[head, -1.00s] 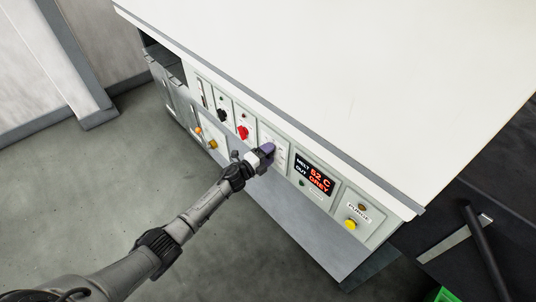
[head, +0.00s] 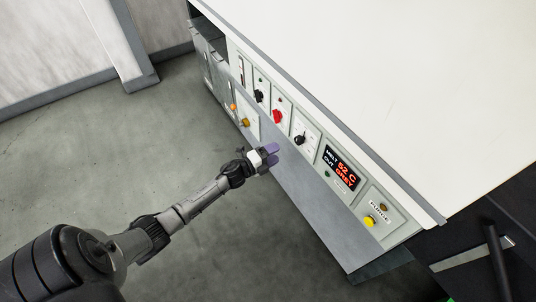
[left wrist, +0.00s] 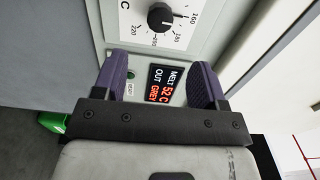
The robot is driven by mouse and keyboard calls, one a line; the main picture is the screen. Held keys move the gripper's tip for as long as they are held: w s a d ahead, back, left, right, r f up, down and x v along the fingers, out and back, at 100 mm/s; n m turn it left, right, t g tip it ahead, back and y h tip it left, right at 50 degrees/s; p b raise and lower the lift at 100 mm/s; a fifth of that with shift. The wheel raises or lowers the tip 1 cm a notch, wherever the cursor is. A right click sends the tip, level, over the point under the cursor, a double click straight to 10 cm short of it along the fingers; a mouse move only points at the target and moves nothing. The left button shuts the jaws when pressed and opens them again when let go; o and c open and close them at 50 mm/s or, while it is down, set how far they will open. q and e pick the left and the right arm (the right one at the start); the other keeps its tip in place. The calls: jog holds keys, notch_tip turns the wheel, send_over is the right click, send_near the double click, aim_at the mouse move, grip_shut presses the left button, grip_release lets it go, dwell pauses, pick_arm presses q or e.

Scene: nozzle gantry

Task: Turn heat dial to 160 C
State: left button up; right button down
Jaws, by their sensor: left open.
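The heat dial (head: 299,140) is a black knob on a white plate on the machine's front panel. It shows larger in the left wrist view (left wrist: 160,16), with numbers 160, 180, 200 and 220 around it. A pale mark on the knob points toward the 160 to 180 side; I cannot tell the exact setting. My left gripper (head: 270,154) is open and empty, apart from the dial, below and left of it in the head view. In the left wrist view the purple fingers (left wrist: 160,84) spread wide, with the dial beyond them. My right gripper is not in view.
A display (head: 340,170) reads melt 52 C, out grey. A red knob (head: 277,117) and another black knob (head: 259,96) sit left of the dial. A yellow button (head: 369,221) is at the right. The white top (head: 400,80) overhangs the panel. Grey floor is clear at left.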

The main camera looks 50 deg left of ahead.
pick_arm(q)
jog(key=shift+s+a, duration=0.2)
jog(key=shift+s, duration=0.9)
